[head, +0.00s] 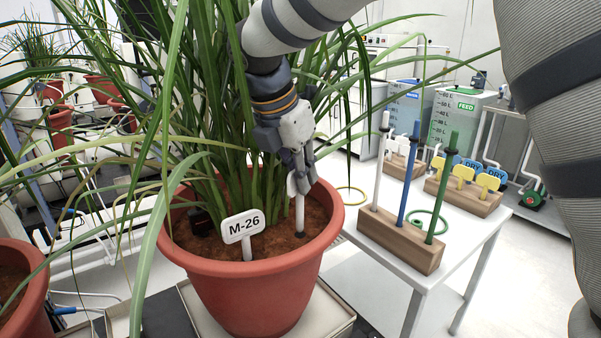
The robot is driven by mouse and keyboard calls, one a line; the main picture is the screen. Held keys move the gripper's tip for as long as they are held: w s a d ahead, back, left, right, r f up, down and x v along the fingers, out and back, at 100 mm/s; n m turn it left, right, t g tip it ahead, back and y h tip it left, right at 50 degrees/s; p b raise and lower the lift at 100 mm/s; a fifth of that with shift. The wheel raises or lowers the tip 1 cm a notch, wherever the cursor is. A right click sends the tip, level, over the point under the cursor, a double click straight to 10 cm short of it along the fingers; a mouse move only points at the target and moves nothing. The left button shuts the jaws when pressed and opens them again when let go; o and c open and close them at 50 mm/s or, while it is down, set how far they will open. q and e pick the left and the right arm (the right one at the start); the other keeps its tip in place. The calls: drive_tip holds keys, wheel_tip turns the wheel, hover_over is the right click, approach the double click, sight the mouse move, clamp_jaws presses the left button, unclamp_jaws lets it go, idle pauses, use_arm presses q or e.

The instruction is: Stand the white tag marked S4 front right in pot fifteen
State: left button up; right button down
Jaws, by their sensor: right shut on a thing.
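A large terracotta pot (250,287) of brown soil holds a tall grassy plant (235,120). A white tag reading M-26 (242,227) stands at its front; I see no number fifteen. My right gripper (299,186) reaches down over the pot's right side, shut on a thin white stake (300,214). The stake is upright, with its dark lower end at the soil at the front right, inside the rim. Its upper part is hidden by the fingers, and no S4 marking shows. My left gripper is not in view.
A white table (472,247) at right bears a wooden block (400,240) with white, blue and green rods, a second block (462,196) with yellow tags, and a green ring. Leaves hang around my right arm. Another pot (22,300) stands at lower left.

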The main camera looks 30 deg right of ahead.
sight(297, 192)
drive_tip(key=shift+f, duration=2.5)
drive_tip(key=c, duration=1.6)
unclamp_jaws()
drive_tip(key=v, duration=1.2)
drive_tip(key=shift+d, duration=0.1)
